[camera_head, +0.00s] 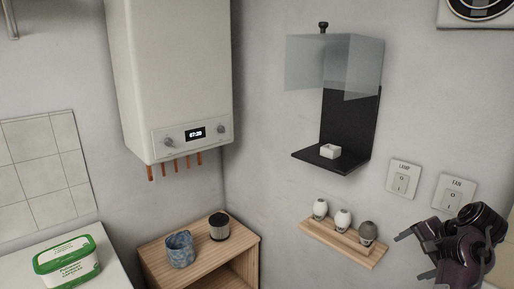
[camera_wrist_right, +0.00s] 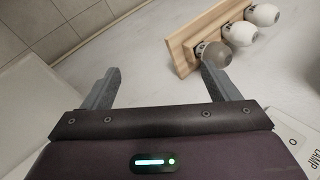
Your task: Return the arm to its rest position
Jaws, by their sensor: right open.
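My right gripper (camera_head: 416,254) is at the lower right of the head view, beside the wall and to the right of a small wooden shelf (camera_head: 343,243). Its two fingers are spread apart with nothing between them. In the right wrist view the open fingers (camera_wrist_right: 160,80) point toward the wall, and the right-hand finger tip appears close to the grey bulb (camera_wrist_right: 217,55); I cannot tell whether they touch. My left gripper is not in view.
The shelf holds two white bulbs and a grey bulb (camera_head: 367,232). Above it hangs a black holder (camera_head: 347,125) with a glass cover and a small white box. Switches (camera_head: 402,179) are on the wall nearby. A boiler (camera_head: 172,75) and a wooden cabinet (camera_head: 206,262) stand left.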

